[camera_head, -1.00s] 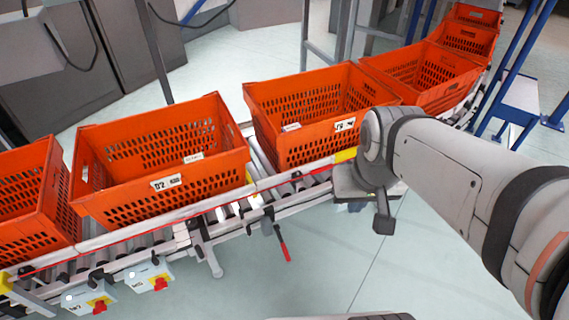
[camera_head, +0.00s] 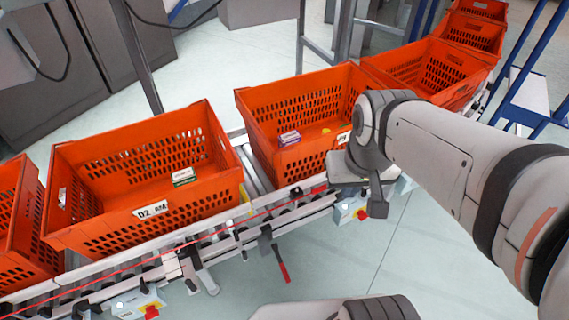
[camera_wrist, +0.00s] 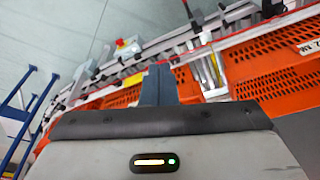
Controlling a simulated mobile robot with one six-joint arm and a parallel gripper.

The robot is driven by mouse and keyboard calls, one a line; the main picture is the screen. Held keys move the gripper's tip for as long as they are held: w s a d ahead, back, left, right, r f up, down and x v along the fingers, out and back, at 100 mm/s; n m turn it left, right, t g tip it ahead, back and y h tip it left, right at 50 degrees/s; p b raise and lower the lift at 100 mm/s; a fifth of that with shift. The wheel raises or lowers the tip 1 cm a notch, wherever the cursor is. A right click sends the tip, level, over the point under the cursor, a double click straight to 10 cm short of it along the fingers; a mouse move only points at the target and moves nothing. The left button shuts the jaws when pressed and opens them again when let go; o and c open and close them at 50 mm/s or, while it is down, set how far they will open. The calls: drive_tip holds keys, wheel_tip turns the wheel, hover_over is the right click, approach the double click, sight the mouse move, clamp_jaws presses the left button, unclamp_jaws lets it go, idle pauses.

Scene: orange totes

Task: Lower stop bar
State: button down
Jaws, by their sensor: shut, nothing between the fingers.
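A lever with a red handle (camera_head: 280,264) hangs at the conveyor's front rail, below the gap between two totes. A red handle end also shows at the top of the wrist view (camera_wrist: 187,8). A yellow piece (camera_head: 246,200) stands at the right end of the left tote; I cannot tell whether it is part of the stop bar. My gripper (camera_head: 377,205) is right of the lever, in front of the middle tote and apart from the lever. In the wrist view my gripper (camera_wrist: 158,75) is shut and empty, its fingers pointing toward the conveyor rail.
Orange totes stand in a row on the roller conveyor: a left tote (camera_head: 65,235) labelled D2 holds a green-white box (camera_head: 183,176), and a middle tote (camera_head: 245,110) holds a purple box (camera_head: 289,138). A control box (camera_head: 350,210) sits on the rail. Floor in front is clear.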

drive_tip(key=w+f+m+g+y+b, duration=0.25)
drive_tip(key=w+f+b, duration=0.4)
drive_tip(key=f, duration=1.05)
drive_tip(key=w+f+m+g+y+b, duration=0.1)
drive_tip(key=w+f+m+y+b, duration=0.2)
drive_tip(key=f+b, duration=1.05)
drive_tip(key=w+f+m+g+y+b, duration=0.1)
drive_tip(key=w+f+y+b, duration=0.35)
drive_tip(key=f, duration=1.55)
drive_tip(key=m+t+y+b, duration=0.2)
drive_tip(key=m+b, duration=0.2)
drive_tip(key=b, duration=0.3)
approach(282, 265)
drive_tip(key=w+d+f, duration=0.1)
drive_tip(key=d+f, duration=0.3)
drive_tip(key=f, duration=0.3)
drive_tip(key=shift+w, duration=0.35)
drive_tip(key=shift+a, duration=0.1)
drive_tip(key=b+x, duration=0.5)
drive_tip(key=x, duration=0.6)
drive_tip(key=shift+n, duration=0.25)
drive_tip(key=shift+s+d+r, duration=0.15)
drive_tip(key=shift+s+r, duration=0.45)
drive_tip(key=shift+r, duration=0.3)
drive_tip(key=shift+s+d+r, duration=0.2)
drive_tip(key=shift+s+r, duration=0.4)
drive_tip(key=shift+r, duration=0.35)
